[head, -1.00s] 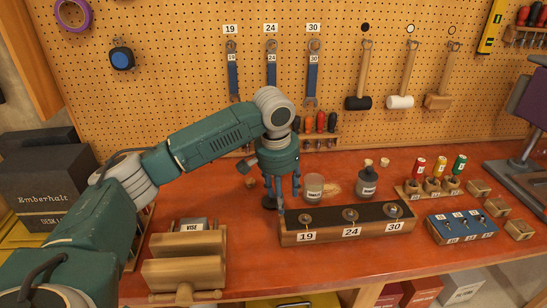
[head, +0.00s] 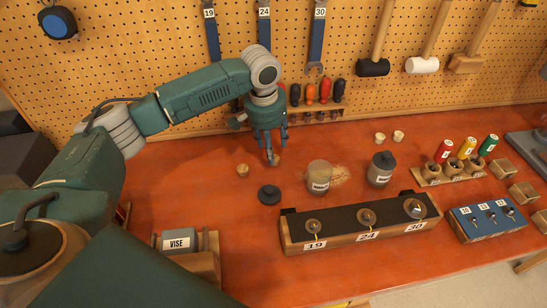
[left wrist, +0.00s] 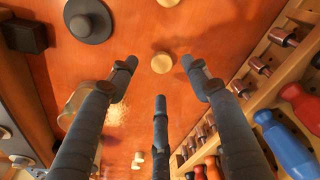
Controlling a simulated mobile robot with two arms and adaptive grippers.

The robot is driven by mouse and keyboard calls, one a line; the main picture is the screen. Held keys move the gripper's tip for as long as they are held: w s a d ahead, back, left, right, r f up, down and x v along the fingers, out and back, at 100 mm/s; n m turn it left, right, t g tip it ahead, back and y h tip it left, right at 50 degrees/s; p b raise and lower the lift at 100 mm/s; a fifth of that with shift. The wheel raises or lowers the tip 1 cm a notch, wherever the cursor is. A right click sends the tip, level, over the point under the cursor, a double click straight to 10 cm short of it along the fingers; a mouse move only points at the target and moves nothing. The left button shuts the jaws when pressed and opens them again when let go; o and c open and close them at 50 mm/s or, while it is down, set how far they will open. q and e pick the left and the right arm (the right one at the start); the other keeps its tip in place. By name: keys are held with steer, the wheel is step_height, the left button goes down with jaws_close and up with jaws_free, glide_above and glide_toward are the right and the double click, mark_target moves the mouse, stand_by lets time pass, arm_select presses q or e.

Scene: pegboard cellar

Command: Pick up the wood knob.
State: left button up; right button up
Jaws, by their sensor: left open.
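A small round pale wood knob (head: 275,160) lies on the red-orange bench (head: 200,205), just below my left gripper. My left gripper (head: 268,153) has three dark fingers pointing down, spread open and empty. In the left wrist view, the same wood knob (left wrist: 162,62) shows beyond the open fingertips (left wrist: 162,80), with none of them touching it. A similar wooden piece (head: 242,170) lies to its left, and its edge shows in the left wrist view (left wrist: 168,2). Two more small wooden pieces (head: 379,138) lie to the right. My right gripper is not in view.
A black disc-shaped lid (head: 269,194) and a glass jar (head: 318,176) stand in front of the gripper. A grey jar (head: 381,169) is further right. A screwdriver rack (head: 316,115) is close behind on the pegboard. A block numbered 19, 24, 30 (head: 345,243) sits in front.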

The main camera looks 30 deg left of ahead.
arm_select(q)
steer(key=shift+w+f, duration=0.1)
steer(key=shift+f, duration=0.2)
steer(key=f+p, duration=0.1)
steer(key=f, duration=0.1)
steer(key=w+f+p, duration=0.1)
steer(key=f, duration=0.1)
steer(key=shift+f, duration=0.45)
steer(key=c, duration=0.9)
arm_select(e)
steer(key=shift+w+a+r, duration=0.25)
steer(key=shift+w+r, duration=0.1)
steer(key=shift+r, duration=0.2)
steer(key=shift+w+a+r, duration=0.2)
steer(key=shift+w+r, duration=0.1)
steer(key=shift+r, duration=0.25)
